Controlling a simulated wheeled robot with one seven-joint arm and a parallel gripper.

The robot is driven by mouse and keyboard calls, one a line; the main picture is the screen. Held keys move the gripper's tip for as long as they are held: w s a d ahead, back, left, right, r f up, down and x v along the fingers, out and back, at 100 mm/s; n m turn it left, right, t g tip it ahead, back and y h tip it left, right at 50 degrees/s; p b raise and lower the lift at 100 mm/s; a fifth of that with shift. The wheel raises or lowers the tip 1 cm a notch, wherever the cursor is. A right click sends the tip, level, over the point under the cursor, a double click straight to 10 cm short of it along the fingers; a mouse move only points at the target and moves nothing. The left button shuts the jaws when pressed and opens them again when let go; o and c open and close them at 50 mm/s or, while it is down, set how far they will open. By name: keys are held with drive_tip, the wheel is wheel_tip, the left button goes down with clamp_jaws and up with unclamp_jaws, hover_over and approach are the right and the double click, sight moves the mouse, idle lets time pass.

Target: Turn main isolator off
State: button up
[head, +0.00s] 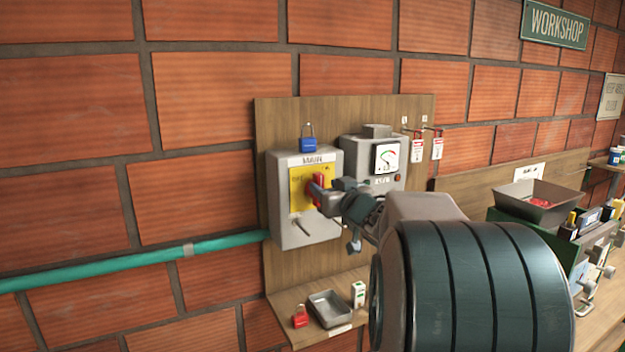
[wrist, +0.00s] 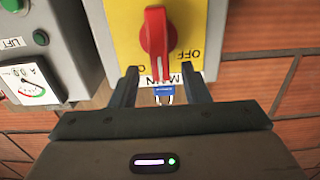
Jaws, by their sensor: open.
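The main isolator (head: 295,234) is a grey box on a wooden board, with a yellow plate (head: 297,188) and a red rotary handle (head: 315,188). In the wrist view, the red handle (wrist: 158,32) stands lengthwise, its white-marked end toward the upside-down MAIN label. The word OFF is on the plate to its right; lettering on the left is partly hidden. My gripper (head: 325,195) is in front of the handle in the head view. In the wrist view its fingers (wrist: 159,75) are apart, on either side of the handle's near end. Contact cannot be told.
A blue padlock (head: 307,145) hangs above the isolator. A grey lift box (head: 355,152) with a gauge is close on the right. Red tags (head: 417,150) hang beyond it. A shelf below holds a red padlock (head: 300,317) and metal tray (head: 330,308). A green pipe (head: 120,264) enters from the left.

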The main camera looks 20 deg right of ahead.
sight(321, 183)
drive_tip(key=shift+w+a+p, duration=0.1)
drive_tip(key=shift+w+p, duration=0.3)
drive_tip(key=shift+w, duration=1.8)
